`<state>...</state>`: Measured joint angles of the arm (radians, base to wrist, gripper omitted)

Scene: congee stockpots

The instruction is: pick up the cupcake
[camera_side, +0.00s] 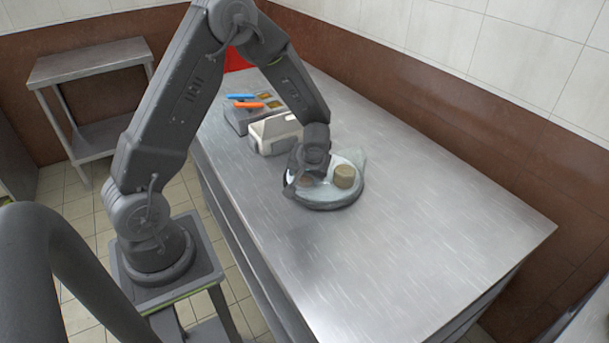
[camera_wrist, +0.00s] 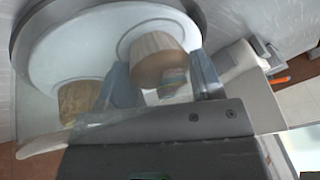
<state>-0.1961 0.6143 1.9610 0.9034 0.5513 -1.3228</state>
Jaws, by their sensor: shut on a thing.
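A round pale plate with a dark rim (camera_side: 330,205) stands on the steel table. In the wrist view its white surface (camera_wrist: 65,45) fills the upper left. A cupcake with a pale ribbed side (camera_wrist: 158,58) is between the fingers of my gripper (camera_wrist: 164,84), which is shut on it. In the side view my gripper (camera_side: 304,184) is low over the plate's left part and mostly hides that cupcake. A second, tan cupcake (camera_side: 344,176) is on the plate's right side; it also shows at lower left in the wrist view (camera_wrist: 80,103). I cannot tell whether the held cupcake still touches the plate.
A white box (camera_side: 275,133) stands behind the plate, next to a grey container (camera_side: 240,118) with blue and orange items on it. A clear piece (camera_side: 357,158) shows at the plate's back edge. The steel table (camera_side: 430,220) is bare toward the front and right.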

